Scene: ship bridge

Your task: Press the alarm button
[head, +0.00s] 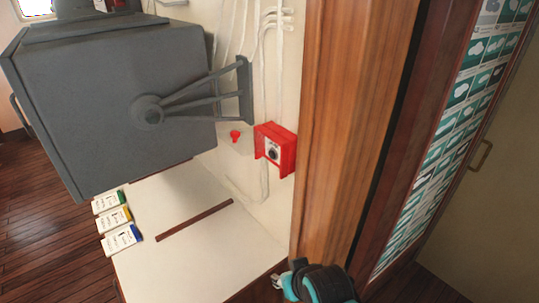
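A red alarm box (284,149) with a round black button (273,153) on a pale plate is fixed to the cream wall, left of the wooden post. A small red knob (235,135) sits on a pale box left of it. My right gripper (280,281), teal and black, shows at the bottom edge, well below the alarm box and apart from it. Its fingers are small and partly turned away, so I cannot tell whether they are open. My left gripper is not in view.
A large grey cabinet-like unit (110,90) on a wall bracket (237,92) juts out at left. A wooden post (345,110) stands right of the alarm box. White cables run up the wall. Several labelled packs (118,238) lie at lower left. A poster (455,120) hangs at right.

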